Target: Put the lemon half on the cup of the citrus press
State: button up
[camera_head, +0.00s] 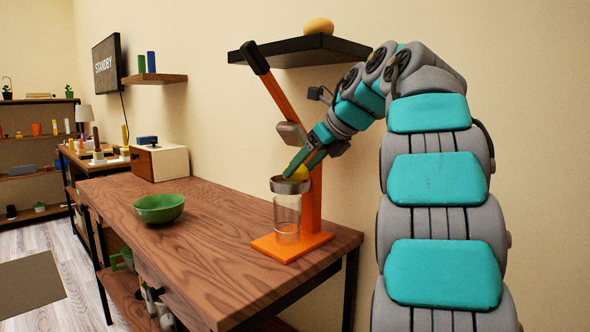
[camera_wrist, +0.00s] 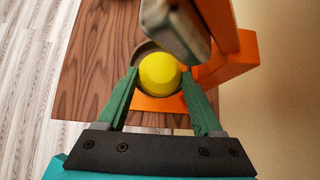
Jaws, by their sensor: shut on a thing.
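The yellow lemon half (camera_wrist: 160,75) is between the green fingers of my gripper (camera_wrist: 159,80), which is shut on it. In the head view, the lemon half (camera_head: 301,170) shows partly behind the fingers of my gripper (camera_head: 294,173). It is right at the grey cup (camera_head: 290,186) of the orange citrus press (camera_head: 312,205). The cup's rim (camera_wrist: 143,54) shows behind the lemon half in the wrist view. I cannot tell if the lemon half touches the cup. The press's grey upper part (camera_head: 291,135) is raised above, and its lever (camera_head: 254,58) points up and left.
A clear glass (camera_head: 287,217) stands under the cup. A green bowl (camera_head: 159,208) sits on the wooden table (camera_head: 215,255), with free room around it. A dark shelf (camera_head: 298,50) with a yellow-orange round object (camera_head: 319,26) hangs above.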

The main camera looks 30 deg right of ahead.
aim_at(302, 166)
jog(key=shift+w+a, duration=0.2)
jog(key=shift+w, duration=0.35)
jog(key=shift+w+a, duration=0.15)
jog(key=shift+w, duration=0.4)
jog(key=shift+f, duration=0.8)
jog(key=shift+f, duration=0.15)
jog(key=shift+f+b, duration=0.2)
jog(key=shift+b, duration=0.1)
jog(key=o, duration=1.5)
jog(key=shift+s+f, duration=0.1)
